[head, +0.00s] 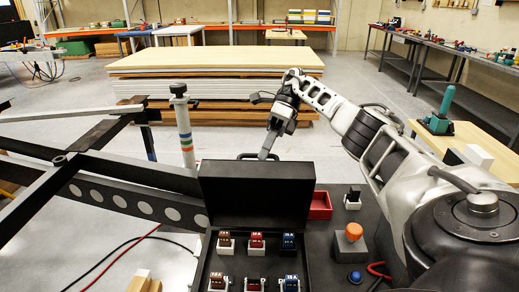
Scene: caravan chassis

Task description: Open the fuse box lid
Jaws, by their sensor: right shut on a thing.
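The fuse box (211,262) is a black case at the bottom middle of the head view. Its lid (256,188) stands raised at the back, close to upright, so the inside shows. Brown, red and blue fuses (256,242) sit in rows inside. A dark handle (246,156) shows at the lid's top edge. My right gripper (265,154) reaches down from above to this edge and is shut on the handle. Its fingertips are partly hidden behind the lid. My left gripper is not in view.
Right of the box are a red tray (320,206), an orange knob (354,231) and a small switch (353,196). Dark chassis beams (120,172) and a striped post (184,130) stand at left. Stacked boards (200,85) lie behind.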

